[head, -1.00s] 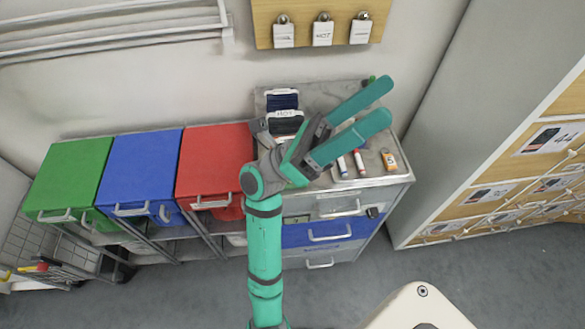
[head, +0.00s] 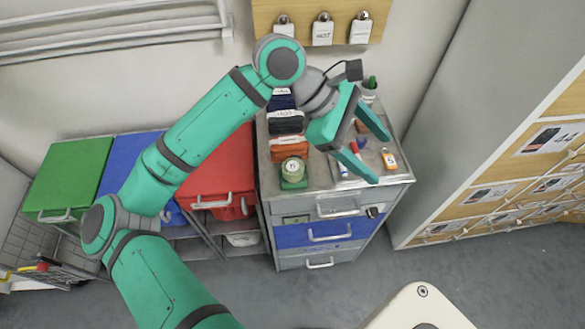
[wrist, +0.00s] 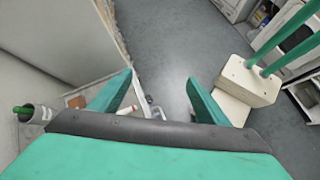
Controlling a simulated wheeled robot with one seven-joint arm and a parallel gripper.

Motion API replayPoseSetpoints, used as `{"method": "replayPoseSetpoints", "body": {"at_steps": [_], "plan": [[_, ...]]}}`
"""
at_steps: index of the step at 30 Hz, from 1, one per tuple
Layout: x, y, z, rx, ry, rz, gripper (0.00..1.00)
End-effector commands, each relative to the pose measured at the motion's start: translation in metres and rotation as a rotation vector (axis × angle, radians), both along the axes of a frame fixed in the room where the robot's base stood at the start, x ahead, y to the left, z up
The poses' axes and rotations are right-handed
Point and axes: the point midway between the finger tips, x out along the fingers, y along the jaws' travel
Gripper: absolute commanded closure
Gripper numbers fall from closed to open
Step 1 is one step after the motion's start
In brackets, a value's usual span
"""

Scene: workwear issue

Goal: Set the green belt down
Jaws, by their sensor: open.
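A small green item (head: 293,182) with a pale round top sits at the front left of the cabinet top (head: 320,180); it looks like the coiled green belt, but it is too small to be sure. My gripper (head: 381,160) is open, above the right part of the cabinet top, to the right of and apart from the green item. In the wrist view its two fingers (wrist: 160,78) are spread with nothing between them. The green item is not seen in the wrist view.
Orange (head: 289,150), black (head: 286,122) and navy folded items stand in a row behind the green item. A cup (head: 369,97) stands behind. Red (head: 215,165), blue and green bins are at the left.

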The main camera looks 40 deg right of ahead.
Motion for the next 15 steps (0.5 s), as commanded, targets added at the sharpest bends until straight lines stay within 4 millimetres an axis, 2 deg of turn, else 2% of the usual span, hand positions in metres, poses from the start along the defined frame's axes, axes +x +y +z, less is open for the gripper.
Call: {"method": "replayPoseSetpoints", "body": {"at_steps": [3,7,12,15], "plan": [[0.033,0.016,-0.016,0.114,-0.180,-0.010,0.30],[0.072,0.038,-0.025,0.241,-0.356,-0.020,0.30],[0.115,0.067,-0.025,0.384,-0.533,-0.028,0.30],[0.132,0.080,-0.022,0.443,-0.598,-0.030,0.30]]}}
